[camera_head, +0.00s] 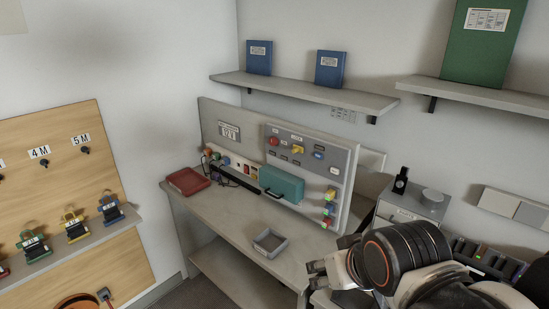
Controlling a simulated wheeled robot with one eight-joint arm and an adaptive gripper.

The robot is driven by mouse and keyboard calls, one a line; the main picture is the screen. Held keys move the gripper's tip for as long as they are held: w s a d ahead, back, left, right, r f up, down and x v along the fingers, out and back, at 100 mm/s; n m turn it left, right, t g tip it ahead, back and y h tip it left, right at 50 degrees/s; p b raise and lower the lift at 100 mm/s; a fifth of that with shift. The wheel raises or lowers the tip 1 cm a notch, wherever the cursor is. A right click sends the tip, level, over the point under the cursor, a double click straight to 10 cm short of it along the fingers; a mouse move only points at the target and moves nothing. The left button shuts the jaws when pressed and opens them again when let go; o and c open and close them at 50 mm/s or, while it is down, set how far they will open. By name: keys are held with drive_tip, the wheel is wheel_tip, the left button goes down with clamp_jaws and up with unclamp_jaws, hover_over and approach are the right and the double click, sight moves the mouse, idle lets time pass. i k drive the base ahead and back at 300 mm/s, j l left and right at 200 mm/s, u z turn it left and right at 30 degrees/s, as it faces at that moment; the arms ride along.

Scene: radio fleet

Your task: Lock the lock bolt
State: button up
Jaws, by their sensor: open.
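A grey control panel (318,168) stands upright at the back of the workbench. A small yellow piece (298,150) sits on its upper part, under a label that seems to read LOCK; I take it for the lock bolt. It is too small here to tell its exact position. My gripper (313,276) is at the lower right, in front of the bench's right end. It is open, points left and appears empty. It is well below the yellow piece and apart from it. My arm hides the bench's right end.
The workbench (222,212) holds a red case (187,181), a teal box (281,185) with a handle, and a small grey tray (270,242). Shelves (305,92) with binders hang above. A grey unit (414,201) stands at right.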

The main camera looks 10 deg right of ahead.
sight(296, 149)
drive_tip(key=i+u, duration=0.6)
drive_tip(key=j+u, duration=0.35)
drive_tip(key=l+z, duration=0.4)
